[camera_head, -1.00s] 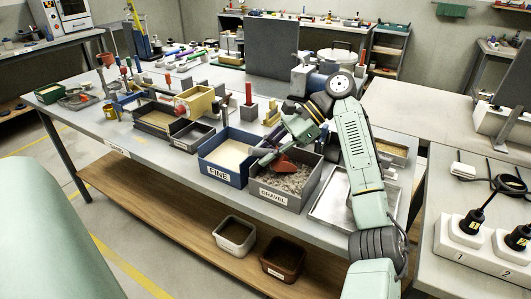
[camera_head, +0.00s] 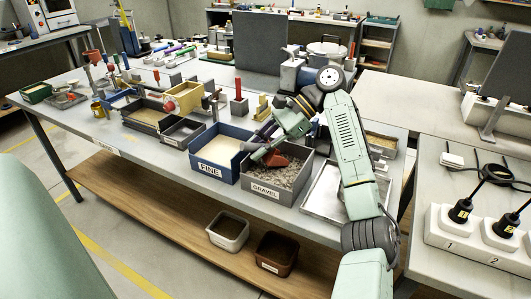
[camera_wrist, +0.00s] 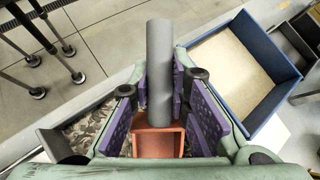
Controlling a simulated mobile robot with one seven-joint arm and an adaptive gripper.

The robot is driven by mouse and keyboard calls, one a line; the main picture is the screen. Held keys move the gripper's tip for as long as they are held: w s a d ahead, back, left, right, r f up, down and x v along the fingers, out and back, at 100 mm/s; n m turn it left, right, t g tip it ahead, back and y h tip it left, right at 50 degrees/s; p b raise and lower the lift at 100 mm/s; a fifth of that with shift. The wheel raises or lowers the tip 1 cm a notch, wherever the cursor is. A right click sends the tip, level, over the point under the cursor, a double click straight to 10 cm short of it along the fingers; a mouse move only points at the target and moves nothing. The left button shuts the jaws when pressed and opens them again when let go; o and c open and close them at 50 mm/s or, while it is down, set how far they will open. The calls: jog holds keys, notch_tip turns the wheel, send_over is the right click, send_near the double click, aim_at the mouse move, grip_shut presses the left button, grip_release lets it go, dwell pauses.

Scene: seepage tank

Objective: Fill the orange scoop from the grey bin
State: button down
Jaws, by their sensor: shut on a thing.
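The orange scoop (camera_head: 276,160) is at the grey bin labelled GRAVEL (camera_head: 262,190), over or in the left part of its grey gravel. Whether its lip touches the gravel I cannot tell. My gripper (camera_head: 262,147) is shut on the scoop's grey handle. In the wrist view the grey handle (camera_wrist: 160,60) stands between the purple finger pads, with the orange scoop (camera_wrist: 158,143) below it. The scoop's inside is mostly hidden, so I cannot tell whether it holds gravel. The grey bin's gravel (camera_wrist: 88,136) shows at lower left there.
A blue bin labelled FINE (camera_head: 211,168), with pale sand, stands directly left of the grey bin; it is at upper right in the wrist view (camera_wrist: 275,97). A metal tray (camera_head: 322,196) lies right of the grey bin. A dark upright panel (camera_head: 262,50) stands behind.

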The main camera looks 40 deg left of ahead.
aim_at(241, 147)
jog(key=shift+s, duration=0.1)
jog(key=shift+s+a+r, duration=0.15)
jog(key=shift+s+a, duration=0.05)
jog(key=shift+s, duration=0.45)
jog(key=shift+s+a+r, duration=0.2)
jog(key=shift+s, duration=0.4)
jog(key=shift+s+a+r, duration=0.15)
jog(key=shift+s+a, duration=0.05)
jog(key=shift+s, duration=0.45)
jog(key=shift+s+a+r+g, duration=0.15)
jog(key=shift+r+g, duration=0.15)
jog(key=shift+w, duration=0.5)
jog(key=shift+w+d+f, duration=0.3)
jog(key=shift+w+d, duration=0.05)
jog(key=shift+w, duration=0.35)
jog(key=shift+w+d+f, duration=0.25)
jog(key=shift+w+d, duration=0.05)
jog(key=shift+w, duration=0.35)
dwell(3.9)
